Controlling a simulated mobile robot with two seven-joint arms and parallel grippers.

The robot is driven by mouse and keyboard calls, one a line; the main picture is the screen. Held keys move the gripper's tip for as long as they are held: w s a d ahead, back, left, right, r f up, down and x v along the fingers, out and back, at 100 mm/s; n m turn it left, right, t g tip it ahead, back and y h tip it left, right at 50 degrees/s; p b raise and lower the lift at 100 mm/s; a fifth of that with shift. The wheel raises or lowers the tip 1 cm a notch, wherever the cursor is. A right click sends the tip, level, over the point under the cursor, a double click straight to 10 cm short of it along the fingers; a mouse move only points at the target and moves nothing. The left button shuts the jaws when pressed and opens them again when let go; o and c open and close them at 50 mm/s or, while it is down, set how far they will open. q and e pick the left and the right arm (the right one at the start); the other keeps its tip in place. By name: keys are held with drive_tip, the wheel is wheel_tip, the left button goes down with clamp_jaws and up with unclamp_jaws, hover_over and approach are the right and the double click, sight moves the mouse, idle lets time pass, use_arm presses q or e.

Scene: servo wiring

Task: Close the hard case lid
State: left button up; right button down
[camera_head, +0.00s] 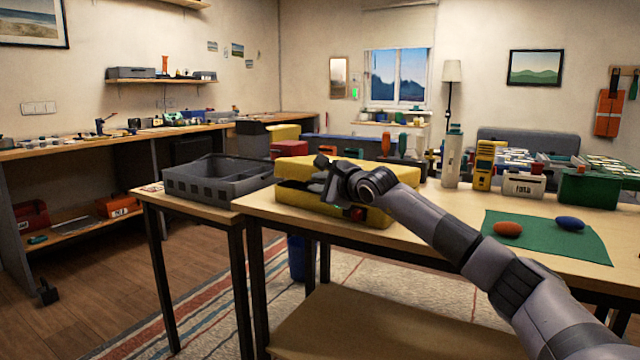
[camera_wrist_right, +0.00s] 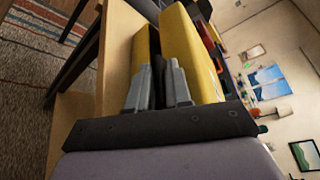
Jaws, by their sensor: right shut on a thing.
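The yellow hard case stands near the left end of the wooden table. Its lid (camera_head: 370,172) sits above the base (camera_head: 298,204), with a dark gap between them, so it is not flush. In the right wrist view the lid (camera_wrist_right: 190,45) is the larger yellow slab and the base (camera_wrist_right: 141,48) the one left of it. My right gripper (camera_head: 326,180) is at the front of the case; its fingers (camera_wrist_right: 157,78) are at the gap, shut on part of the case. Which part is between the fingertips is hard to see. My left gripper is not in view.
A grey open crate (camera_head: 215,182) stands left of the case on a side table. To the right are a white bottle (camera_head: 452,158), a yellow meter (camera_head: 484,165), a white bin (camera_head: 523,186) and a green mat (camera_head: 548,238) with an orange and a blue item.

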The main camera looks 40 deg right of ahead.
drive_tip(key=shift+d+f, duration=0.1)
drive_tip(key=shift+f, duration=0.1)
drive_tip(key=c, duration=1.2)
unclamp_jaws()
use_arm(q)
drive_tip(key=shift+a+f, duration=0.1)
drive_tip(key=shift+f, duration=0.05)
use_arm(e)
drive_tip(key=shift+r, duration=0.1)
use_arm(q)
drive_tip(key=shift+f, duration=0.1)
use_arm(e)
drive_tip(key=shift+s, duration=0.15)
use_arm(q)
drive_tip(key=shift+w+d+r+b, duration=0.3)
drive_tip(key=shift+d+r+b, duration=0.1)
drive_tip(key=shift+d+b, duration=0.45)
use_arm(e)
drive_tip(key=v, duration=0.6)
drive_tip(key=shift+s+r, duration=0.1)
drive_tip(key=shift+s, duration=0.25)
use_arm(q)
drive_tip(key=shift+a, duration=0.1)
